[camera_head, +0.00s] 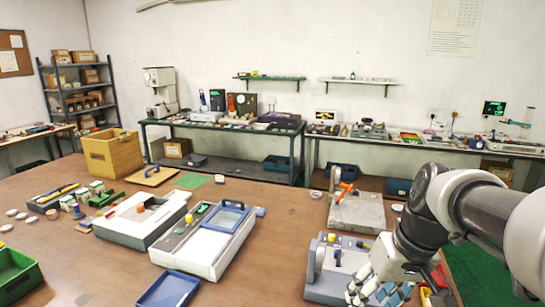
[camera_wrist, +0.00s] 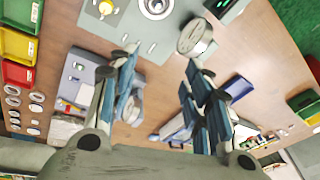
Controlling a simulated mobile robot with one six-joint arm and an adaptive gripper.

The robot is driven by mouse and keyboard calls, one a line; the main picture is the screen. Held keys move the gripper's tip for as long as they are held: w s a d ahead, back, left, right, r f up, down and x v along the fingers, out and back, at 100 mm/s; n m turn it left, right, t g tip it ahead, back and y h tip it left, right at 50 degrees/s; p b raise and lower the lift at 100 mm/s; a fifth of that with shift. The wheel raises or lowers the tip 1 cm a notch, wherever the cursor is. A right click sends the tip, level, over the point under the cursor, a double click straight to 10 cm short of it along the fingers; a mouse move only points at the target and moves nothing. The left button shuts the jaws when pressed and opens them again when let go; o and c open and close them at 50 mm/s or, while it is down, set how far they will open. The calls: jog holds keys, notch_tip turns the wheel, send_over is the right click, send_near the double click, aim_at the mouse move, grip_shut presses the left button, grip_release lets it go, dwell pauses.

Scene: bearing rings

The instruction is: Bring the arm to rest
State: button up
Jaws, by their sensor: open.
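My gripper (camera_head: 376,292) is at the lower right of the head view, above the wooden table (camera_head: 280,225) near a grey device. In the wrist view my gripper (camera_wrist: 160,58) has its two blue-padded fingers spread apart. I see nothing held between them. My grey arm (camera_head: 490,215) reaches in from the right edge, bent downward at the wrist. Whether the fingertips touch anything below is hard to tell.
The grey device (camera_head: 325,265) stands close beside my gripper. A stone-like block with an orange-handled clamp (camera_head: 345,190) is behind it. White-and-grey machines (camera_head: 205,240), a blue tray (camera_head: 168,289), a green bin (camera_head: 16,272) and a wooden crate (camera_head: 112,152) occupy the left.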

jog(key=s+a+f+t+h, duration=0.1)
jog(key=s+a, duration=0.1)
jog(key=s, duration=0.6)
jog(key=s+a+f+t+h, duration=0.1)
jog(key=s+a, duration=0.1)
jog(key=s, duration=0.6)
jog(key=shift+f+m, duration=0.25)
jog(key=shift+m, duration=0.05)
jog(key=shift+o, duration=0.6)
